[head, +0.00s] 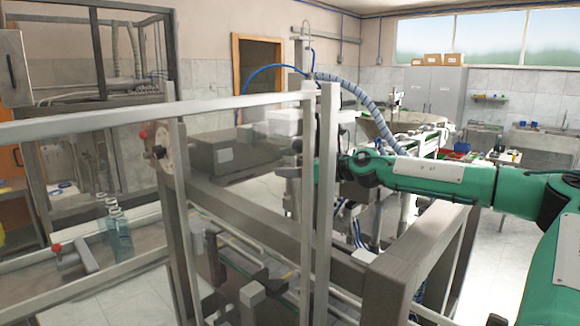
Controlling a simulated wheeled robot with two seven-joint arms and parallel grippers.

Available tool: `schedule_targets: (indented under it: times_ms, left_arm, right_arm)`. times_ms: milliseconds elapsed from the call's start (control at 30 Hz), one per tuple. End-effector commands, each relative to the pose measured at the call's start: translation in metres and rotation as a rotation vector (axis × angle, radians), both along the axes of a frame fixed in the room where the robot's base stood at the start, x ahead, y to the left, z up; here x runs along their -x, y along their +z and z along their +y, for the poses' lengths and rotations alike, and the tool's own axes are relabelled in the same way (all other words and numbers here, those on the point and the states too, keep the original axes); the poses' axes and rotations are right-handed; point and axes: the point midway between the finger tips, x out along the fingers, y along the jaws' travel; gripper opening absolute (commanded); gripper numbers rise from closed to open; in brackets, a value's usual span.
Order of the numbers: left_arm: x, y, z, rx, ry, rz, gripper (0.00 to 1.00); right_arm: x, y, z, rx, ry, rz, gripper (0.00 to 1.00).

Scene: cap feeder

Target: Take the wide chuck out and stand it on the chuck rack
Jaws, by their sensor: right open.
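My right arm comes in from the right, and its wrist reaches the upright posts of the machine frame. My right gripper (292,172) is at the capping machine, partly behind a post. It is open, but its fingers are small and hard to make out. I cannot pick out the wide chuck for certain; the dark parts around the gripper and the post hide that spot. I cannot make out the chuck rack either. My left gripper is not in view.
Metal posts and rails of the machine frame (328,200) stand close in front of the gripper. A grey box (235,157) and a white block (285,122) are beside it. A blue hose (345,85) arches above. Clear bottles (120,237) stand at the left.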

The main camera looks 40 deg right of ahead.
Motion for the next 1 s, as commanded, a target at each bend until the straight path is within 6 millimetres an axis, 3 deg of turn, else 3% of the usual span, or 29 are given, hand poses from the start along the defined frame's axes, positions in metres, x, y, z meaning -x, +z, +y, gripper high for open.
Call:
schedule_targets:
  times_ms: [1000]
  left_arm:
    - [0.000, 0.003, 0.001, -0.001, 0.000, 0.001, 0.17]
  right_arm:
    - [-0.034, -0.006, 0.008, 0.001, 0.000, -0.001, 0.76]
